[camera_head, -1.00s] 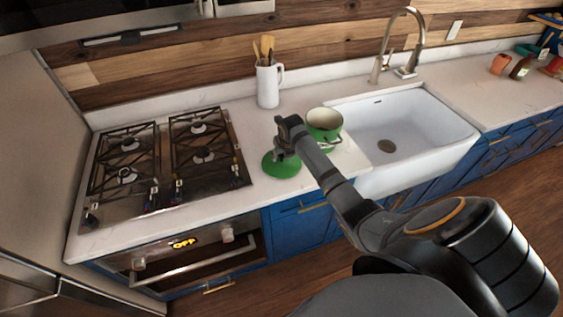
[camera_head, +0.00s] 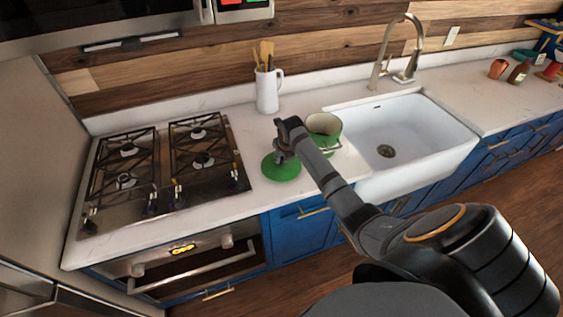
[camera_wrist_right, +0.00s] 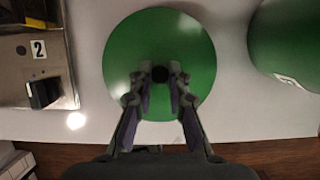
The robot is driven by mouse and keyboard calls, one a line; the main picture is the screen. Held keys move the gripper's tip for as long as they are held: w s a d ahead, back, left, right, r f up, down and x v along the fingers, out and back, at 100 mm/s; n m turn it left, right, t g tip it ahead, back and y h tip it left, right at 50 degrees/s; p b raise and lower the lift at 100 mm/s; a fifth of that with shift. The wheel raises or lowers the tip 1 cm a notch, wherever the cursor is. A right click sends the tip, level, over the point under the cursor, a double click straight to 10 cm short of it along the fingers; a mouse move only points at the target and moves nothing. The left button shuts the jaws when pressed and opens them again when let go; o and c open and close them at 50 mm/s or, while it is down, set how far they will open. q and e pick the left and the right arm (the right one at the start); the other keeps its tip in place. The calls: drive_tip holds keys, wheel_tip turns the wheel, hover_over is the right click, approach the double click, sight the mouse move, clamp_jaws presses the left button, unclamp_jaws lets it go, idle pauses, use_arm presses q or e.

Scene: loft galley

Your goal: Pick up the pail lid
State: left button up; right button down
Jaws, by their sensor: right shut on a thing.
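The pail lid (camera_head: 283,173) is a round green disc with a small dark knob in its middle. It is by the front edge of the counter, and I cannot tell whether it touches the counter. In the right wrist view the lid (camera_wrist_right: 160,35) lies under the fingers. My right gripper (camera_head: 281,156) is above the lid, and in the wrist view its fingertips (camera_wrist_right: 160,73) are shut on the knob from both sides. The green pail (camera_head: 325,132), cream inside, stands open behind and to the right, partly hidden by my arm. My left gripper is not in view.
A gas stove (camera_head: 165,170) is left of the lid. A white jug with wooden utensils (camera_head: 268,92) stands at the back. The white sink (camera_head: 410,130) with its tap is to the right. Small jars (camera_head: 519,72) stand at far right. The counter between stove and lid is clear.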

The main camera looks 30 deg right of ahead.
drive_tip(key=s+d+r, duration=0.7)
drive_tip(key=s+r, duration=0.4)
drive_tip(key=r, duration=0.1)
drive_tip(key=shift+s+d, duration=0.25)
drive_tip(key=shift+s, duration=0.15)
drive_tip(key=shift+f+b, duration=0.1)
drive_tip(key=shift+b, duration=0.2)
